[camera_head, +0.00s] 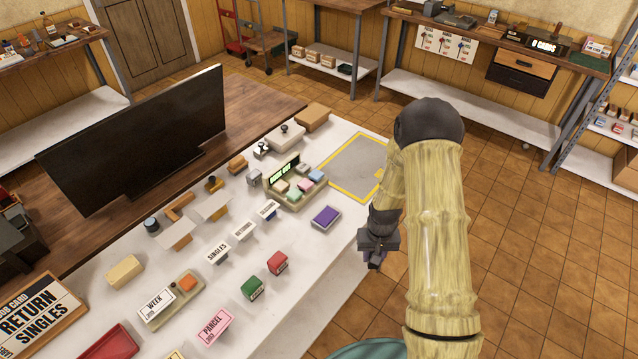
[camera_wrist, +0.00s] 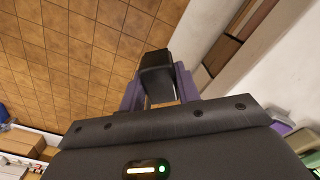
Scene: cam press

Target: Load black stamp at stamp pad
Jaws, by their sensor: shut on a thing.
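My gripper (camera_head: 376,252) hangs just off the right edge of the white counter, over the floor. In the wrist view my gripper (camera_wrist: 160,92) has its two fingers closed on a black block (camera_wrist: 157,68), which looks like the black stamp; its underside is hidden. In the head view the held stamp cannot be made out clearly from the dark gripper. A flat purple-topped pad (camera_head: 326,217), possibly the stamp pad, lies on the counter to the left of my gripper, apart from it. No label on it can be read.
The white counter (camera_head: 290,318) also holds a green block (camera_head: 252,288), a red block (camera_head: 278,262), a tray of coloured blocks (camera_head: 296,182), a yellow-outlined grey area (camera_head: 352,165) and several sign cards. A black monitor (camera_head: 140,140) stands behind. The tiled floor (camera_head: 520,260) at right is clear.

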